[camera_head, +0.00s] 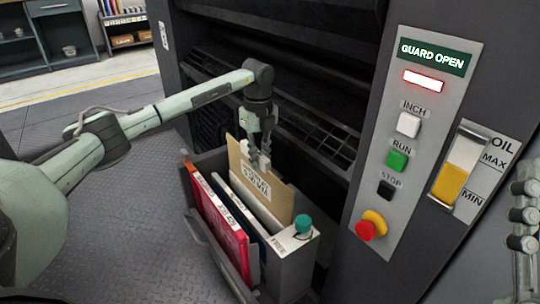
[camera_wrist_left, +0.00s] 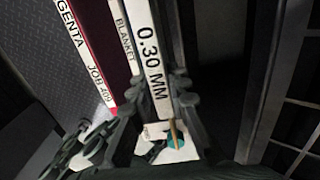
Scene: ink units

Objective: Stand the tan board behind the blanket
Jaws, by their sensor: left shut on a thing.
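The tan board (camera_head: 236,160) is upright, with a white label reading 0.30 MM that also shows in the left wrist view (camera_wrist_left: 152,62). My left gripper (camera_head: 259,160) is shut on its upper edge. The board's lower part is down in the grey rack (camera_head: 205,243), behind the dark blanket, whose white label (camera_wrist_left: 122,30) reads BLANKET. The blanket (camera_head: 238,207) stands between the red folder (camera_head: 220,225) and the board. The board's bottom edge is hidden, so I cannot tell whether it rests on the rack floor.
A label reading FREE is on the rack's pale front part (camera_head: 290,245), with a teal knob (camera_head: 302,223) near it. The dark press frame and control panel (camera_head: 405,140) stand close to the right. Open metal floor (camera_head: 130,225) lies to the left.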

